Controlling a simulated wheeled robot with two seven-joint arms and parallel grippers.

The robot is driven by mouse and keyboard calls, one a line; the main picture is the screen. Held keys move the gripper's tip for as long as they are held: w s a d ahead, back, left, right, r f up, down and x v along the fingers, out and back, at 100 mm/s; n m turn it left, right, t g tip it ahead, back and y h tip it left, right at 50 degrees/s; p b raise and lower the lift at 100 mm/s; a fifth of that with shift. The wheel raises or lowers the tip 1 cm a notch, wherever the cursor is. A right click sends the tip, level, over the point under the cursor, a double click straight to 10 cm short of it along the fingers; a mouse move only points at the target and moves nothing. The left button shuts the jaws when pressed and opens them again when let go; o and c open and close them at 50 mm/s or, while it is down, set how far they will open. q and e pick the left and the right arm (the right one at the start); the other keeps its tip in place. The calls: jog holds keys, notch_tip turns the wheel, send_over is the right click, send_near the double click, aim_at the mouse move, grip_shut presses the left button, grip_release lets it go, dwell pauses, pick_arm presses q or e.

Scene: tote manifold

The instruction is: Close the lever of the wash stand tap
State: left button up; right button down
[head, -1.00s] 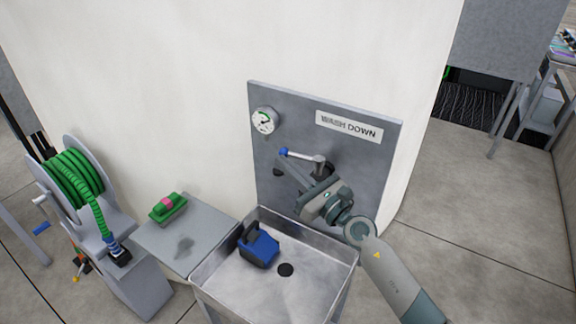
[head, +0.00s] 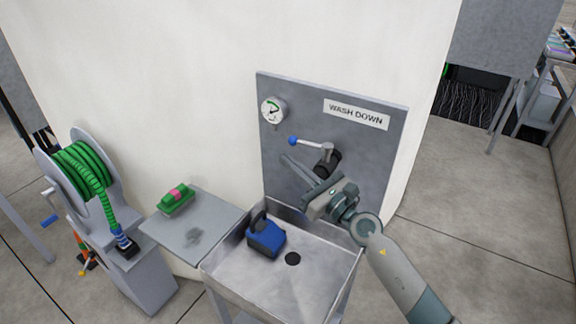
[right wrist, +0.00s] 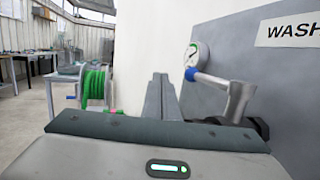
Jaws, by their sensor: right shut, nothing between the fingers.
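The tap lever (head: 312,144) is a silver arm with a blue knob (head: 292,140). It points left, nearly level, from its black valve body (head: 328,163) on the grey wash stand panel. My right gripper (head: 286,158) is shut and empty, its fingers just below the lever in the head view, with a visible gap. In the right wrist view the shut fingers (right wrist: 160,92) stand left of the lever (right wrist: 217,82) and its blue knob (right wrist: 191,73). My left gripper is not in view.
Below is a metal sink (head: 325,275) holding a blue tool-like object (head: 266,238). A side shelf (head: 215,225) carries a green brush (head: 176,199). A green hose reel (head: 80,170) stands left. A gauge (head: 272,109) and a WASH DOWN sign (head: 356,114) are above the lever.

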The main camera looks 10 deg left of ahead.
jog(key=s+a+f+p, duration=0.1)
jog(key=s+f+p, duration=0.1)
jog(key=s, duration=0.8)
jog(key=shift+a+p, duration=0.3)
jog(key=shift+p, duration=0.1)
